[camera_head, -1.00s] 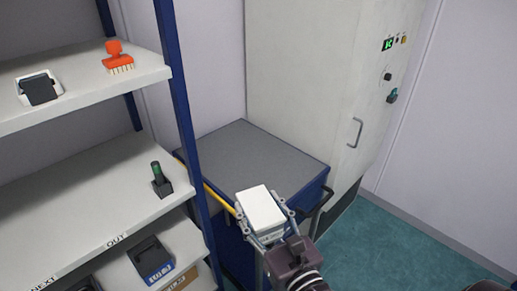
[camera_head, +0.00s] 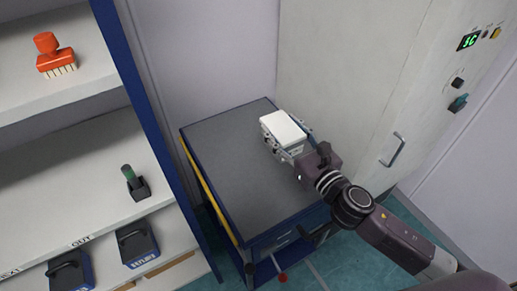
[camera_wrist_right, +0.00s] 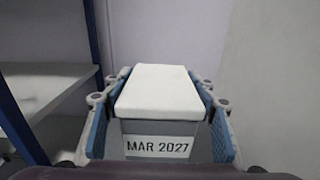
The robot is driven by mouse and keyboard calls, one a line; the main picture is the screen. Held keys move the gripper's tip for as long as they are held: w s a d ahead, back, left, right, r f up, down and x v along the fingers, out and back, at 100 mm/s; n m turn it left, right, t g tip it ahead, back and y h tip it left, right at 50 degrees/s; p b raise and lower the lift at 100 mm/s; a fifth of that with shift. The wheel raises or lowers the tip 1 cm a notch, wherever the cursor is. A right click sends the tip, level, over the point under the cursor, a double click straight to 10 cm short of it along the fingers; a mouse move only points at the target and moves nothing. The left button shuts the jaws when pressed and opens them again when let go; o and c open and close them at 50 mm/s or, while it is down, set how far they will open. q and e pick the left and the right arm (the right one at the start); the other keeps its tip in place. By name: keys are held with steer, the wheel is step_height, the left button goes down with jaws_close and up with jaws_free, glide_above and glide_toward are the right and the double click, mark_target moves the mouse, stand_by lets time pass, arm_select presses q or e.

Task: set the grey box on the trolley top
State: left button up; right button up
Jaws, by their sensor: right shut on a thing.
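The grey box (camera_head: 284,132) has a white lid and is held by my right gripper (camera_head: 286,148) over the back right part of the trolley top. In the right wrist view the box (camera_wrist_right: 156,112) sits between both fingers (camera_wrist_right: 158,125), and its label reads MAR 2027. The trolley top (camera_head: 225,158) is a flat grey surface with blue edges, otherwise bare. I cannot tell whether the box touches the top or hangs just above it. My left gripper is not in view.
A shelf rack with a blue post (camera_head: 150,110) stands left of the trolley, holding an orange brush-like stamp (camera_head: 54,56), a green-handled tool (camera_head: 134,183) and dark blue items. A tall pale cabinet (camera_head: 350,80) with a handle (camera_head: 392,149) stands behind and right. The trolley top's left and front are clear.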

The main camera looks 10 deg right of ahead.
steer(key=shift+w+d+r, duration=0.25)
steer(key=shift+w+r, duration=0.25)
steer(key=shift+w+d, duration=0.1)
steer(key=shift+w, duration=0.1)
steer(key=shift+w+d+f+b, duration=0.1)
steer(key=shift+f+b, duration=0.9)
steer(key=shift+f, duration=4)
steer(key=shift+w+d+f+b, duration=0.1)
steer(key=shift+f+b, duration=0.9)
steer(key=shift+f, duration=4)
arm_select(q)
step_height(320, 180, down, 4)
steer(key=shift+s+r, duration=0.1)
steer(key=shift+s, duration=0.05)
arm_select(e)
steer(key=shift+f, duration=0.1)
steer(key=o, duration=1.7)
steer(key=shift+s+f, duration=0.1)
steer(key=shift+c, duration=0.2)
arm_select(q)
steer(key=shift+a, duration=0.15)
